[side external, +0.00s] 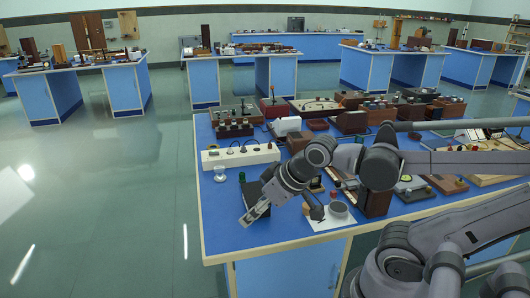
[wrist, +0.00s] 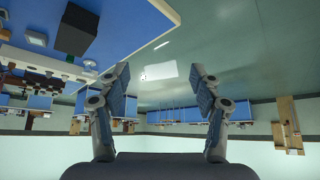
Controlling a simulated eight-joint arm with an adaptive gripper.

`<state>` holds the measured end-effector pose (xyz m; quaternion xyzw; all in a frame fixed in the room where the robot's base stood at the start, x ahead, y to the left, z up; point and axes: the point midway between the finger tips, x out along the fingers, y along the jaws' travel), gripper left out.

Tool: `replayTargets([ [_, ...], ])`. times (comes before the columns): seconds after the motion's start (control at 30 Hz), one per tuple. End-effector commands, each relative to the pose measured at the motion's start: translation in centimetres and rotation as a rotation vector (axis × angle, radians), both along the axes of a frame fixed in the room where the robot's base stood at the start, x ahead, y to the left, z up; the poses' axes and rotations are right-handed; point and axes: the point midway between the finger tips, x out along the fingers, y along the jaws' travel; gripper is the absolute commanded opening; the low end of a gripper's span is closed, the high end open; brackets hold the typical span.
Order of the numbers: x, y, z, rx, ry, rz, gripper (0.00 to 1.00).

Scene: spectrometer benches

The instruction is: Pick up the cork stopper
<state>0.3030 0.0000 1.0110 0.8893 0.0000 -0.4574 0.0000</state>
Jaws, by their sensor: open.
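I cannot pick out a cork stopper for certain in either view; the small items on the near bench are too small to tell apart. My gripper (side external: 257,213) hangs over the front left part of the blue bench top (side external: 225,225), beside a black box (side external: 252,192). In the wrist view my gripper (wrist: 160,70) is open, with its fingers wide apart and nothing between them. That view is tilted far over, with the bench top (wrist: 135,30) and a black box (wrist: 76,30) at upper left, outside the fingers.
A long white block (side external: 240,156) with knobs, a small clear dish (side external: 219,173) and a green-topped item (side external: 242,177) stand near the left edge. A grey round item (side external: 338,210) sits on white paper. Wooden instruments crowd behind. The bench's front left corner is bare.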

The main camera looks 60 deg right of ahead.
Motion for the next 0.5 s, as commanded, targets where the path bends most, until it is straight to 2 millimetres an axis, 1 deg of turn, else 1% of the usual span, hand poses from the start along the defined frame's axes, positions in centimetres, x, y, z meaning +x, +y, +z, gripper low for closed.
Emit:
replayTargets([
  [0.17, 0.1, -0.4, 0.0, 0.007, 0.009, -0.026, 0.65],
  [0.27, 0.5, -1.9, 0.0, 0.033, 0.039, -0.117, 0.65],
  [0.37, 1.1, -4.6, -0.2, 0.079, 0.09, -0.283, 0.65],
  [0.5, 1.4, -9.5, -0.8, 0.16, 0.171, -0.579, 0.65],
])
